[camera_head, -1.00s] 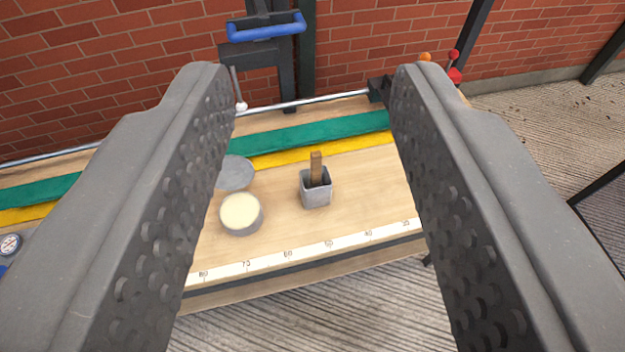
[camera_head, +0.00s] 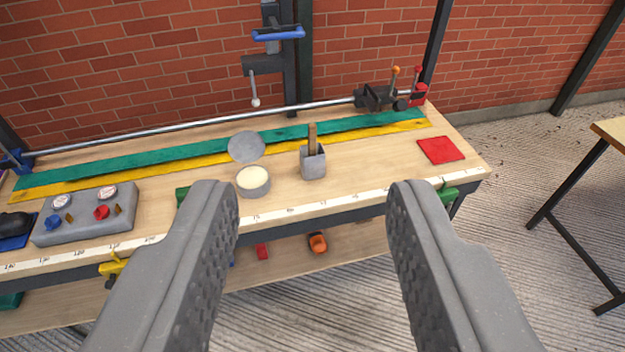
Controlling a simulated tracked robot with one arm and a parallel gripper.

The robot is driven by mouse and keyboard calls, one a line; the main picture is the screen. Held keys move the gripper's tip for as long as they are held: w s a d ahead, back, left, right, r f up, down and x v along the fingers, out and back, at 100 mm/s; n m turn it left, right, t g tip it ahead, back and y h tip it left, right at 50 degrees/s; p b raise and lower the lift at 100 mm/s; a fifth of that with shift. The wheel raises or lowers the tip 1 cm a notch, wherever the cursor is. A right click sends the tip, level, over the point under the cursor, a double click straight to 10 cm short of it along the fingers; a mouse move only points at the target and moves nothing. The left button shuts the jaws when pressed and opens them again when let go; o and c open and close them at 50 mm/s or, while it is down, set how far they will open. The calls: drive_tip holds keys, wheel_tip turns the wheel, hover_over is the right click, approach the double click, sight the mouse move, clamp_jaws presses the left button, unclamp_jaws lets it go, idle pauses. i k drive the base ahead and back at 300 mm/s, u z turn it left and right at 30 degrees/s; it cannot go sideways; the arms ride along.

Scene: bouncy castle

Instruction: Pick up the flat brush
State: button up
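The flat brush (camera_head: 312,139) stands upright in a small grey square cup (camera_head: 313,164) on the wooden workbench. Only its brown wooden upper part shows; the rest is hidden inside the cup. My gripper (camera_head: 312,190) is open and empty, its two grey fingers wide apart. It is in front of the bench, and the cup lies beyond the fingertips, seen between them.
A round tin with cream contents (camera_head: 253,181) and its grey lid (camera_head: 246,147) are left of the cup. A red square (camera_head: 440,150) lies to the right. A grey control box (camera_head: 85,217) is at left. A blue-handled press (camera_head: 278,34) stands behind. A second table (camera_head: 612,131) is at right.

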sight(311, 128)
drive_tip(key=z, duration=0.6)
drive_tip(key=i, duration=1.85)
drive_tip(key=u, duration=0.55)
